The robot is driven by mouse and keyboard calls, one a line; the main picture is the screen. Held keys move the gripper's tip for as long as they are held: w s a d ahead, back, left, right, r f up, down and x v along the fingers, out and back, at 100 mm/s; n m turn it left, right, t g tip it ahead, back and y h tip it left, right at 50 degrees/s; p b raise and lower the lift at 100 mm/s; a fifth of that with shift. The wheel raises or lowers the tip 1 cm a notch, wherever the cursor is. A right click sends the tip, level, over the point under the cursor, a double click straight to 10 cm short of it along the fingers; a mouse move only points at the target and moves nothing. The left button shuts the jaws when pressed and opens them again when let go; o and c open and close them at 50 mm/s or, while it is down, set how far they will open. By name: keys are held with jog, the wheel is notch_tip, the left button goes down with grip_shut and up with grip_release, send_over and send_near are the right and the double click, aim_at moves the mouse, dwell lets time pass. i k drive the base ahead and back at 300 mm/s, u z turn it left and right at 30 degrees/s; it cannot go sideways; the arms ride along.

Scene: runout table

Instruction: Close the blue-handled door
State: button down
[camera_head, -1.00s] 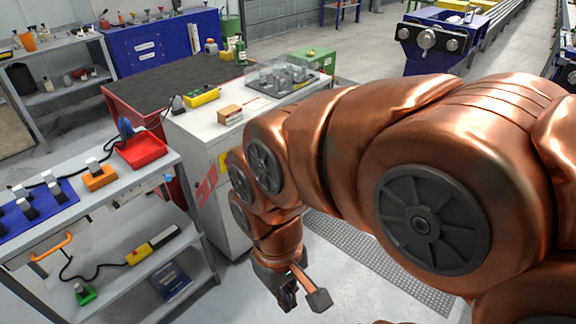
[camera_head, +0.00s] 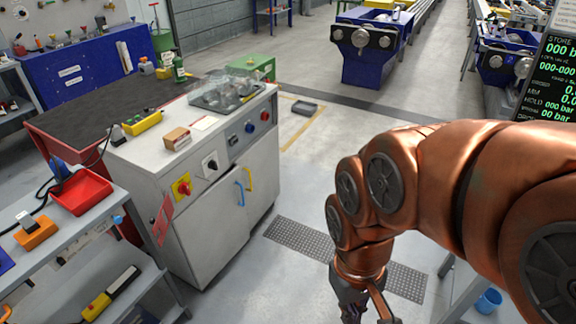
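The blue handle (camera_head: 240,193) is on the left door (camera_head: 209,228) of a white control cabinet (camera_head: 146,172), near that door's right edge. This door looks flush or nearly flush with the cabinet front; I cannot tell whether it stands slightly ajar. A yellow handle (camera_head: 248,179) is close beside the blue one, on the right door (camera_head: 264,160). My gripper (camera_head: 367,312) hangs low at the bottom of the view, to the right of the cabinet and apart from it. Its fingers are spread with nothing seen between them, and their tips are partly cut off by the frame edge.
A grey shelf bench (camera_head: 98,232) with a red tray (camera_head: 81,191) stands at the left. A perforated floor strip (camera_head: 300,241) runs in front of the cabinet. A blue bucket (camera_head: 489,301) is at lower right. Floor between cabinet and arm is clear.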

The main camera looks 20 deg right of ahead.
aim_at(211, 230)
jog(key=z, duration=0.2)
jog(key=i, duration=1.05)
jog(key=u, duration=1.7)
